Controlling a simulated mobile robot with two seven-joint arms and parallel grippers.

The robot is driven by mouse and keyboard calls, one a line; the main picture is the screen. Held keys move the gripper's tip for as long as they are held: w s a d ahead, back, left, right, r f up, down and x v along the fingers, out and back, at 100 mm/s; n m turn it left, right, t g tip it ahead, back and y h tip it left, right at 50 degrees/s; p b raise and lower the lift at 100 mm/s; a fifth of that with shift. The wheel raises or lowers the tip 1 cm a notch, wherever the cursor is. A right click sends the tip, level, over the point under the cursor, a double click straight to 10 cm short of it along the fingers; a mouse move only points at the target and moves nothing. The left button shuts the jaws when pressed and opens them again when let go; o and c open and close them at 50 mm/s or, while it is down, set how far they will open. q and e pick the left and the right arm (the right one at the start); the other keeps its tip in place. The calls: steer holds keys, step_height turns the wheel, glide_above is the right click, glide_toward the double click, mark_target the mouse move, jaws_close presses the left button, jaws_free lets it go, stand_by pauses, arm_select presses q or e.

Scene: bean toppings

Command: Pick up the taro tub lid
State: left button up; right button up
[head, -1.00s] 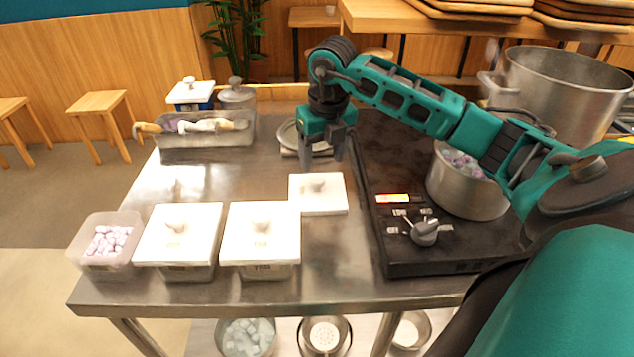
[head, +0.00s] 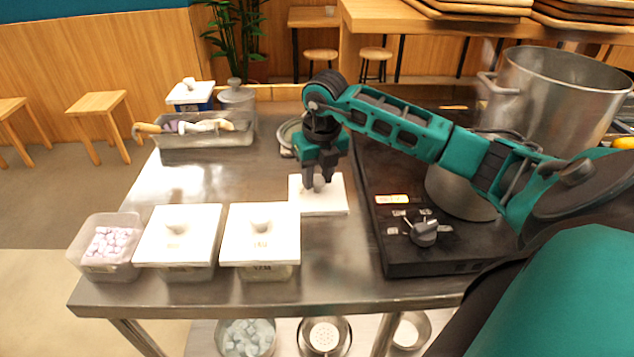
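A loose white square lid (head: 327,205) with a small round knob lies flat on the steel table, just behind and right of the right-hand lidded tub. It appears to be the taro tub lid. An open tub (head: 110,268) with pale purple pieces, likely taro, stands at the left front. My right gripper (head: 319,186) points down at the lid, its fingertips at either side of the knob. Whether the fingers touch the knob cannot be made out. My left gripper is not in view.
Two tubs with white lids (head: 178,235) (head: 260,235) stand in front of the loose lid. A black stove (head: 440,262) with pots is close on its right. A utensil tray (head: 205,140) is at the back left. The table's middle left is clear.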

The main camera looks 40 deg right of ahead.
steer(key=c, duration=0.5)
steer(key=shift+r, duration=0.1)
steer(key=shift+c, duration=0.2)
